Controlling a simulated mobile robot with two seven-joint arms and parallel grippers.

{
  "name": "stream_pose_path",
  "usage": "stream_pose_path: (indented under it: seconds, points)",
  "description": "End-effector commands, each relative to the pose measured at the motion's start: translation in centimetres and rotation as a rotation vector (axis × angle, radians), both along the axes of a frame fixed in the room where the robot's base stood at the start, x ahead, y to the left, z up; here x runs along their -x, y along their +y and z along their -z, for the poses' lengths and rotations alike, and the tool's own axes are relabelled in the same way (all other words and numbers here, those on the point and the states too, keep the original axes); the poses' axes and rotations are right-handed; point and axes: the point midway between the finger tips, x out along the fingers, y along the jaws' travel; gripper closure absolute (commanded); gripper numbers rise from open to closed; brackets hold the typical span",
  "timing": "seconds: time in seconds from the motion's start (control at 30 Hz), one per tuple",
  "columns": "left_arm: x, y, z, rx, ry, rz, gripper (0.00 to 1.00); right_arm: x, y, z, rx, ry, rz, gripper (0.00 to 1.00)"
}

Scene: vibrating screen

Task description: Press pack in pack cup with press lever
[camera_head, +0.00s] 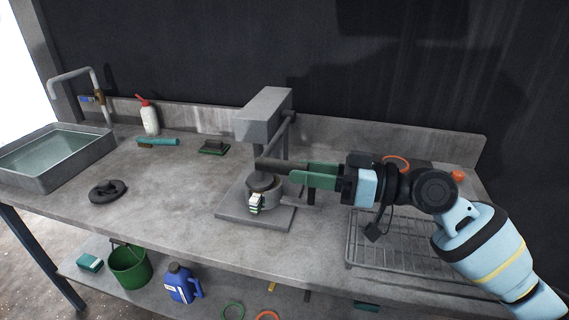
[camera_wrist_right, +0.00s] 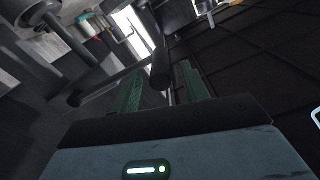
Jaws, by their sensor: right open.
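The grey press (camera_head: 262,118) stands on a flat base plate (camera_head: 232,216) on the bench. I cannot make out the pack inside. My right gripper (camera_head: 291,174) has green fingers and is open at the handle, coming from the right. In the right wrist view, the dark handle end (camera_wrist_right: 160,68) shows between the fingers (camera_wrist_right: 160,85); contact is unclear. My left gripper is not in view.
A wire rack (camera_head: 375,252) lies under my right arm. A green bucket (camera_head: 130,272) and blue jug (camera_head: 180,285) stand on the lower shelf.

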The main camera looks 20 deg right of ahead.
Motion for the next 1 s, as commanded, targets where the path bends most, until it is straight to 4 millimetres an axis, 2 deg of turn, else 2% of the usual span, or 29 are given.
stream_pose_path:
  seconds: [0.03, 0.3, 0.67, 0.77, 1.0]
  points:
    - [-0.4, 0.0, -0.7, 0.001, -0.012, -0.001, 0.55, -0.4, 0.7, -0.6, -0.003, -0.006, -0.001, 0.55]
    - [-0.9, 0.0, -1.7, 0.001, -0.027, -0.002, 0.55, -2.2, 3.3, -0.3, -0.002, -0.001, 0.000, 0.55]
    - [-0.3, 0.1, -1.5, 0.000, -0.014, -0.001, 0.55, -2.5, 3.7, 0.0, 0.001, 0.001, 0.001, 0.55]
    - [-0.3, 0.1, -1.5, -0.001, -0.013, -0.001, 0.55, -2.5, 3.7, 0.0, 0.001, 0.001, 0.000, 0.65]
    - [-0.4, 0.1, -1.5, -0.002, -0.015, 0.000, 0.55, -2.5, 3.7, 0.0, 0.001, 0.001, 0.000, 0.97]
